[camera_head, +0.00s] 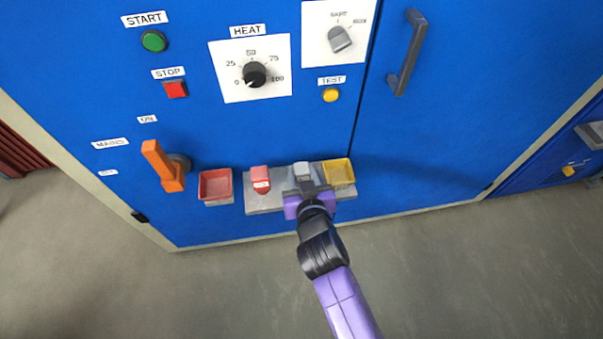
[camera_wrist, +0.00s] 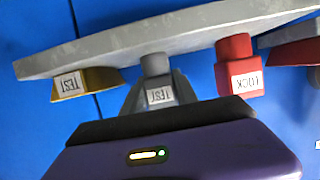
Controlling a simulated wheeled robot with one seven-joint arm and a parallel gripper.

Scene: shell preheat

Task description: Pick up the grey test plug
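The grey test plug (camera_head: 303,170) stands on the grey shelf (camera_head: 262,205) on the blue cabinet front, between a red block and a yellow tray. In the wrist view the plug (camera_wrist: 155,66) bears a TEST label, and its round end meets the shelf. My gripper (camera_head: 304,186) is at the plug from the near side. In the wrist view its grey fingers (camera_wrist: 160,95) lie along both sides of the plug, with no clear gap showing. The fingertips are partly hard to tell from the plug, as both are grey.
The red block labelled LOCK (camera_wrist: 238,66) is close beside the plug. The yellow tray (camera_head: 339,171) is close on the other side. A red tray (camera_head: 215,186) and an orange lever (camera_head: 163,166) are farther left. The floor in front is clear.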

